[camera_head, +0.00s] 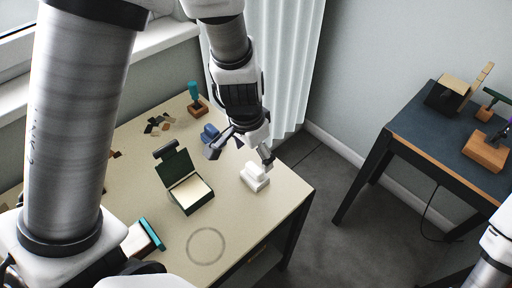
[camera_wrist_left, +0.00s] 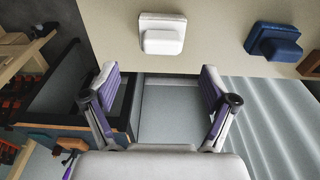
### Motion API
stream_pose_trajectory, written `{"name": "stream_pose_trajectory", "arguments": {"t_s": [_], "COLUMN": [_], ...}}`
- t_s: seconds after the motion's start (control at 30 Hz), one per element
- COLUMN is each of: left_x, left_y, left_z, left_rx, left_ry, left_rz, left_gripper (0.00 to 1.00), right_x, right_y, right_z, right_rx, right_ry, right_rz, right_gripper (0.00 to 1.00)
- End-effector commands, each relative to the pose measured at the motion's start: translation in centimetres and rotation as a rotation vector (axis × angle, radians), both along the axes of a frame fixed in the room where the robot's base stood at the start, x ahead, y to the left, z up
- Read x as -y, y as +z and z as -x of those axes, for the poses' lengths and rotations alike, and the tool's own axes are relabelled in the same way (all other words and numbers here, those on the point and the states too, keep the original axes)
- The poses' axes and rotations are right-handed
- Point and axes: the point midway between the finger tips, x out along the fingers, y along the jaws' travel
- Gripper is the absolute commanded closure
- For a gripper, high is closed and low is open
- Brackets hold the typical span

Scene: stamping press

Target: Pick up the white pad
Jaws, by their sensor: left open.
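The white pad (camera_head: 255,177) stands on the beige table near its right edge in the head view. It is a pale block with a narrower upper part, and it also shows in the left wrist view (camera_wrist_left: 163,35), beyond the fingertips. My left gripper (camera_head: 240,153) is open and empty, just above and behind the pad in the head view. In the left wrist view its two purple-lined fingers (camera_wrist_left: 160,82) are spread apart, with the pad ahead of them and clear of both. My right gripper is not in view.
A blue block (camera_head: 210,132) stands near the left gripper. An open dark green box (camera_head: 187,194) lies left of the pad. A wood stamp with teal handle (camera_head: 196,100) stands behind. A ring mark (camera_head: 206,246) lies on bare table. A second table (camera_head: 440,140) is at right.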

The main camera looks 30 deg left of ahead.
Motion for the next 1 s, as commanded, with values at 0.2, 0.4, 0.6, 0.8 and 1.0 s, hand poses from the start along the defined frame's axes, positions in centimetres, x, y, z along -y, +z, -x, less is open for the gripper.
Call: {"name": "stream_pose_trajectory", "arguments": {"t_s": [0.2,0.4,0.6,0.8,1.0], "left_x": [0.0,-0.3,-0.2,-0.2,-0.2], "left_y": [-3.1,-6.9,-7.7,-7.6,-7.6], "left_z": [-0.3,-1.0,-1.2,-1.2,-1.1], "left_rx": [-0.003,-0.004,-0.001,-0.002,-0.002], "left_ry": [0.001,0.0,-0.001,-0.001,0.0], "left_rz": [0.0,-0.001,0.0,-0.001,-0.001], "left_gripper": [0.15,0.15,0.15,0.43,0.79], "right_x": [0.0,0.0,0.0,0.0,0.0], "right_y": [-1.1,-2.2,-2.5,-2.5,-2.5], "right_z": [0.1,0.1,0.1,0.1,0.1], "right_rx": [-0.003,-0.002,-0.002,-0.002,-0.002], "right_ry": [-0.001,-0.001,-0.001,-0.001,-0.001], "right_rz": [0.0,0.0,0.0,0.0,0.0], "right_gripper": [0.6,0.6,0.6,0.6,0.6]}}
